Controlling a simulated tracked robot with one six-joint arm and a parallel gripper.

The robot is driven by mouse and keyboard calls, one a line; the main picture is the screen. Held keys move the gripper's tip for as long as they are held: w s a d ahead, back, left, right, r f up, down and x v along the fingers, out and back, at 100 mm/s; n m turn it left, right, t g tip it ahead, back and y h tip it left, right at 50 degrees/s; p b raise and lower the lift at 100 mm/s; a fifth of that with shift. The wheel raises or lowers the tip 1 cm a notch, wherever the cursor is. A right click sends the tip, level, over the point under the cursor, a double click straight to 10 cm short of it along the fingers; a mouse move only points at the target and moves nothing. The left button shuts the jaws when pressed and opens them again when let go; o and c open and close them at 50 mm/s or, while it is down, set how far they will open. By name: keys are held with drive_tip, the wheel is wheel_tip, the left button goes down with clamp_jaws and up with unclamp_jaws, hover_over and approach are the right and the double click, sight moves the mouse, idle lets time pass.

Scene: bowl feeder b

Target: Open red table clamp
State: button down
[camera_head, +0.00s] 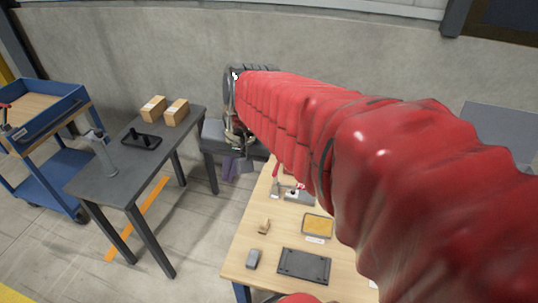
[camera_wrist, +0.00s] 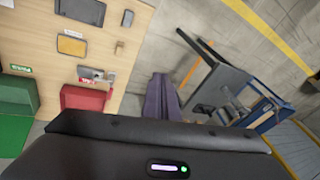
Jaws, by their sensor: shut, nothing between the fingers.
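The red table clamp (camera_head: 292,193) is a small grey metal piece with red parts on the far part of the wooden table, close beside my red-sleeved arm in the head view. In the wrist view the clamp (camera_wrist: 94,75) shows small at the table's edge, left of my gripper. My gripper has purple fingers (camera_wrist: 160,80), shut and empty, well apart from the clamp. In the head view my gripper (camera_head: 229,170) hangs left of the table's far end.
The wooden table (camera_head: 240,245) also holds a yellow tray (camera_head: 317,226), a dark plate (camera_head: 304,266) and small blocks. A dark table (camera_head: 95,175) and blue cart (camera_head: 45,130) stand left.

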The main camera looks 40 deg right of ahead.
drive_tip(key=w+d+f+m+y, duration=0.1)
drive_tip(key=w+d+f+m, duration=0.35)
drive_tip(key=d, duration=0.45)
drive_tip(key=w+d+f+m+y, duration=0.1)
drive_tip(key=w+d+f+m, duration=0.25)
drive_tip(key=d+m, duration=0.4)
drive_tip(key=w+d+f+m+y, duration=0.1)
drive_tip(key=w+d+f+m, duration=0.3)
drive_tip(key=d, duration=0.6)
drive_tip(key=s+d+f+m+t, duration=0.1)
drive_tip(key=s+d+f+m, duration=0.2)
drive_tip(key=d+f, duration=0.6)
drive_tip(key=shift+s+d+m+y, duration=0.15)
drive_tip(key=shift+d+m+y, duration=0.15)
drive_tip(key=shift+d+m, duration=0.65)
drive_tip(key=shift+a+f, duration=0.15)
drive_tip(key=shift+a, duration=0.05)
drive_tip(key=w+a+r+x, duration=0.1)
drive_tip(key=w+x, duration=0.1)
drive_tip(key=x, duration=1)
drive_tip(key=shift+w+a, duration=0.25)
